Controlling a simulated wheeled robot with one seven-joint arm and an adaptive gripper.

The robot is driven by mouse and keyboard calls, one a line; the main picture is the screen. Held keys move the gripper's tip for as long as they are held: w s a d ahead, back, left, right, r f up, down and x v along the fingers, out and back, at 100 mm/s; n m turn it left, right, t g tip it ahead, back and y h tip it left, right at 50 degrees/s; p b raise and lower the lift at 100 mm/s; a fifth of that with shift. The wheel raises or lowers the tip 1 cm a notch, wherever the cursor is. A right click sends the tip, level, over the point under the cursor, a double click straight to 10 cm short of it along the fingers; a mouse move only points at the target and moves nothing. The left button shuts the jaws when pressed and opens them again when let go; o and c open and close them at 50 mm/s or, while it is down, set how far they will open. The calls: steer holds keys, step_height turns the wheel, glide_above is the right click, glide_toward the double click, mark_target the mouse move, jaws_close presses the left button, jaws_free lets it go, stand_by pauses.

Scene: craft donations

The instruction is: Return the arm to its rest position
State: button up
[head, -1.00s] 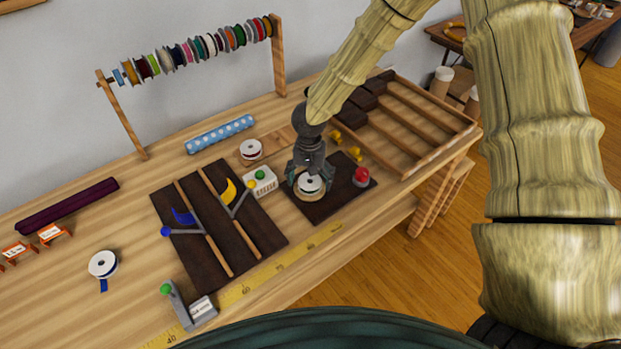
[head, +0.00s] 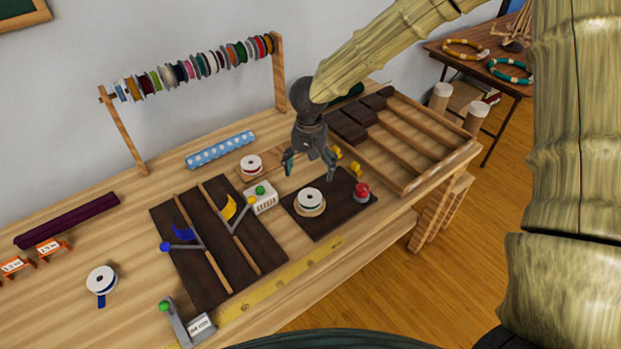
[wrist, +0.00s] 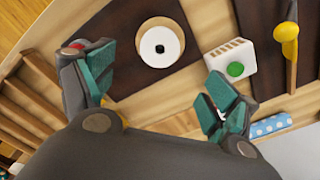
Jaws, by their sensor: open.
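My gripper (head: 311,166) is open and empty in the head view, held above the workbench behind a dark square board (head: 318,223). A white ribbon spool (head: 310,198) on a round wooden base sits on that board, apart from my fingers. In the wrist view my gripper (wrist: 160,95) has its teal finger pads spread wide. The spool (wrist: 160,47) lies beyond them, with nothing between the pads. My bamboo-like arm reaches in from the upper right of the head view.
A red button (head: 361,192) sits on the board's right side. A white box with a green button (head: 261,198) stands to its left. A slotted wooden rack (head: 432,167) is at right, a spool rack (head: 279,70) behind. Room above the bench front is clear.

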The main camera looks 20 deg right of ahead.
steer(key=shift+r, duration=0.6)
